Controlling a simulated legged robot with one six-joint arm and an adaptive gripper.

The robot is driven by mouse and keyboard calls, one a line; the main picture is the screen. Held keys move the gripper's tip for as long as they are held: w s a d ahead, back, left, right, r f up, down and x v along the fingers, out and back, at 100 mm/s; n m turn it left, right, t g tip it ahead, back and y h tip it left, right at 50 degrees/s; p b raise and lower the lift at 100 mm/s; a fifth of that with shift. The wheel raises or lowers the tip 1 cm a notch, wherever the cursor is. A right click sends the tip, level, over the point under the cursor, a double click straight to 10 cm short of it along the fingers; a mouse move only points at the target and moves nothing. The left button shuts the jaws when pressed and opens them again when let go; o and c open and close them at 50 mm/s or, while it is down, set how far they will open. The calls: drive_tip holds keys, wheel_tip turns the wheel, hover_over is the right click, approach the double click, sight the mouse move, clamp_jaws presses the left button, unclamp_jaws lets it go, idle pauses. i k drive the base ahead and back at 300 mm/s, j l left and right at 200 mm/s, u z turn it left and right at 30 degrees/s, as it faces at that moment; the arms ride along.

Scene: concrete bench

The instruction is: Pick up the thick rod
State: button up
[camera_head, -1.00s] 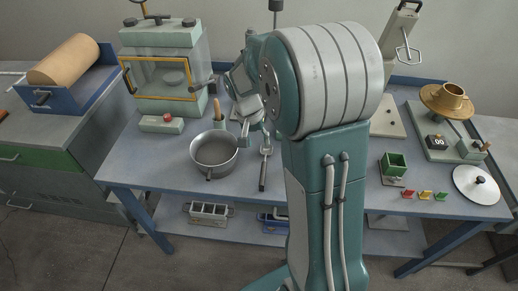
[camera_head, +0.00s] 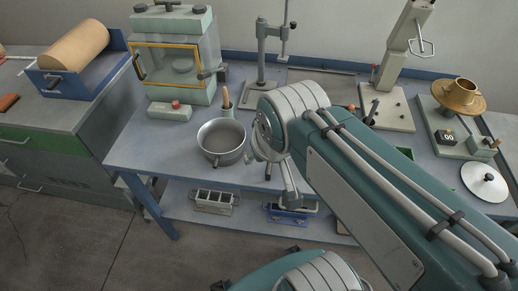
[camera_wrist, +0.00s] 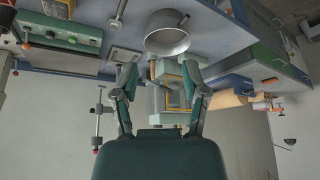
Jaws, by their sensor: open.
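My gripper (camera_wrist: 161,92) is open in the wrist view, its two fingers wide apart with nothing held between them. In the head view it hangs over the front of the bench, right of the metal pan (camera_head: 222,139), partly hidden by my arm. I cannot tell for sure which thing is the thick rod. A wooden-handled rod (camera_head: 226,97) stands in a small green holder behind the pan.
A tall stand (camera_head: 262,64) is behind. The bench left of the pan is clear.

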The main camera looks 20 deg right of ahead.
sight(377, 101)
drive_tip(key=l+z, duration=0.75)
drive_tip(key=i+l+z, duration=0.1)
drive_tip(key=z, duration=0.3)
drive_tip(key=l, duration=0.1)
